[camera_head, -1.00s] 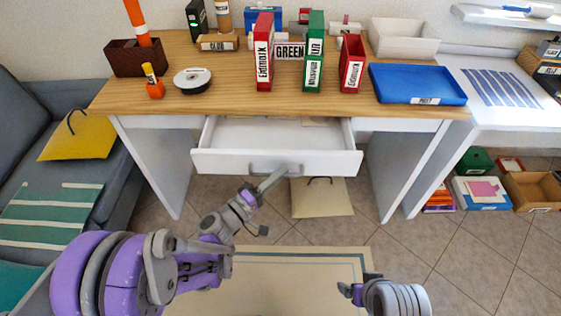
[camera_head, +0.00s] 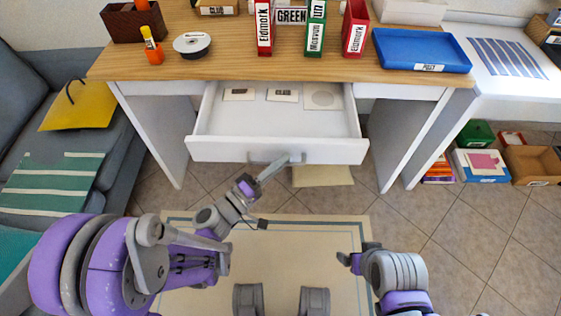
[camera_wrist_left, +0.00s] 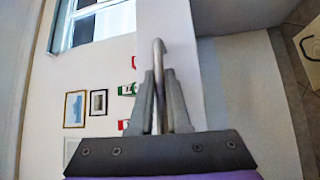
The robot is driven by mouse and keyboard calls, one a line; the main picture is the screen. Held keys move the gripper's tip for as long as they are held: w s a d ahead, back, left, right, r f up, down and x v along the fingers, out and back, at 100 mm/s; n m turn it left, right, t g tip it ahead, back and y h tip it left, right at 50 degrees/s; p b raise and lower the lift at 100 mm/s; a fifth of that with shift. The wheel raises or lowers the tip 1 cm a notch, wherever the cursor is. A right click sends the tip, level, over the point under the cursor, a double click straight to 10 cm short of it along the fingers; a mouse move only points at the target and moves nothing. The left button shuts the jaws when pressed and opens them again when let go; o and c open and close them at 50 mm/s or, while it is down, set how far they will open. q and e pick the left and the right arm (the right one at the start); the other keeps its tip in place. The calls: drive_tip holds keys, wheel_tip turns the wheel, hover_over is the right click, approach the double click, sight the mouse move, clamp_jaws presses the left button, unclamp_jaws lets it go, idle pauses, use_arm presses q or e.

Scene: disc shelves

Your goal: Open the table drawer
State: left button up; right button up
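The wooden-topped white table (camera_head: 240,68) stands ahead, and its white drawer (camera_head: 225,149) is pulled well out, so its inside shows. A grey bar handle (camera_head: 306,158) is on the drawer front. My left gripper (camera_head: 278,165) is at this handle. In the left wrist view the handle (camera_wrist_left: 158,58) runs between the fingers of my left gripper (camera_wrist_left: 159,100), which are closed on it. My right gripper (camera_head: 347,259) is low, over the rug, apart from the drawer; its finger opening is not clear.
Flat cards (camera_head: 283,95) lie inside the drawer. A blue tray (camera_head: 420,50), red and green box files (camera_head: 315,30) and a disc spindle (camera_head: 191,45) stand on the tabletop. A grey sofa (camera_head: 105,150) is at the left. The floor (camera_head: 425,235) between is open.

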use_arm(q)
drive_tip(key=shift+o, duration=0.8)
drive_tip(key=v, duration=1)
drive_tip(key=shift+s+a, duration=0.25)
drive_tip(key=shift+s, duration=0.05)
drive_tip(key=shift+f, duration=0.1)
